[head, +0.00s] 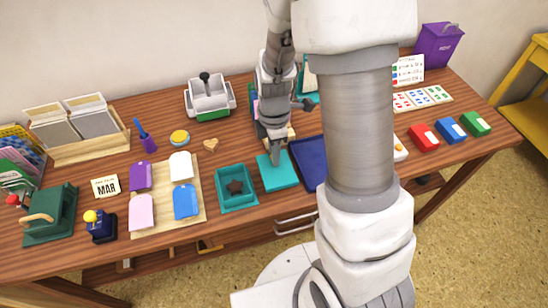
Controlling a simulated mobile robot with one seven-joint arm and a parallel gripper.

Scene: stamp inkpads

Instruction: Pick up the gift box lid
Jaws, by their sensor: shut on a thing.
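The gift box lid (281,178) is a flat teal square near the middle of the table. My gripper (276,160) points down at its far edge and is shut on it. I cannot tell whether the lid rests on the table or hangs slightly above it. The open teal gift box (222,201) stands just left of the lid, with a dark star-shaped piece (235,187) inside. My fingertips are small and partly hidden by the arm.
A dark blue tray (308,166) lies close right of the lid, partly behind my arm. A wooden board (194,217) with coloured tags is left of the box. Red (424,138), blue (450,130) and green (476,124) boxes stand at the right. My arm hides the table's centre right.

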